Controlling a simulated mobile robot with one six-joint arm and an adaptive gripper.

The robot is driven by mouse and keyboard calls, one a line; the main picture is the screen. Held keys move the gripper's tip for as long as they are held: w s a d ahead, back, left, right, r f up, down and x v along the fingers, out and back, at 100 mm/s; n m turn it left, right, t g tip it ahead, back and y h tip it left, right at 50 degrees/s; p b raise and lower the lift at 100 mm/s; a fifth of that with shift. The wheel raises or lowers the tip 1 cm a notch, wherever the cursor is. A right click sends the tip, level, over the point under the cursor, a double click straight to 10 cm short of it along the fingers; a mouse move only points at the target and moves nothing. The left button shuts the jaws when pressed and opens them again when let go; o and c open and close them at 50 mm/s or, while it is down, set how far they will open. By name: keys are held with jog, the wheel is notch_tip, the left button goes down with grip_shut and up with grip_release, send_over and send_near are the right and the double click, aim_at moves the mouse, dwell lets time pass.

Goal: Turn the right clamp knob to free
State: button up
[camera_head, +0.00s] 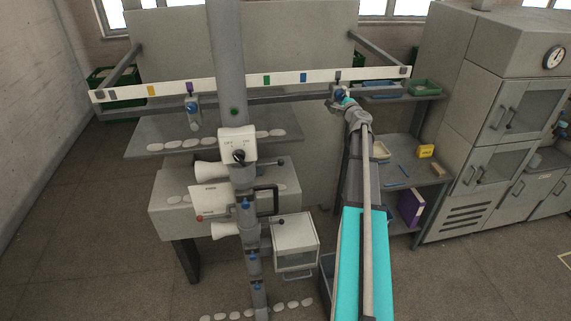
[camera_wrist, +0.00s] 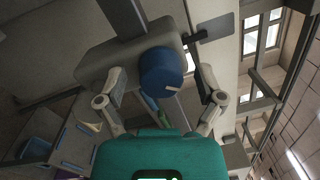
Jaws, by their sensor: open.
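The right clamp (camera_wrist: 108,55) is a grey rounded block on the rail, with a round blue knob (camera_wrist: 161,74) facing me in the wrist view. A pale mark shows on the knob's lower right face. My gripper (camera_wrist: 162,76) is open, one finger on each side of the knob, with visible gaps. I cannot tell how deep the knob sits between the fingertips. In the head view the right clamp knob (camera_head: 340,94) is small and partly hidden by my gripper (camera_head: 347,103). The left clamp (camera_head: 193,110) has a similar blue knob.
A white strip (camera_head: 225,84) with coloured marks runs along the rail. A grey column with a switch box (camera_head: 238,147) stands left of my arm. A shelf (camera_head: 410,172) with a yellow box (camera_head: 426,151) and a cabinet (camera_head: 490,130) stand to the right.

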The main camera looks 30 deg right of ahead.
jog(key=n, duration=0.6)
jog(key=n+p, duration=0.1)
jog(key=n, duration=0.4)
jog(key=shift+n+y, duration=0.4)
jog(key=v, duration=1.4)
jog(key=w+a+f+n+g+y+b, duration=0.1)
jog(key=a+f+n+y+b, duration=0.1)
jog(key=a+f, duration=0.3)
jog(key=w+a+f+n+g+y+b, duration=0.2)
jog(key=a+f, duration=0.3)
jog(key=a, duration=0.7)
jog(key=w+a+f+n+g+y+b, duration=0.2)
jog(key=a+f+n+y+b, duration=0.1)
jog(key=a, duration=0.6)
jog(key=shift+f+n+y+b, duration=0.4)
jog(key=shift+f+y+b, duration=0.25)
jog(key=shift+f, duration=0.6)
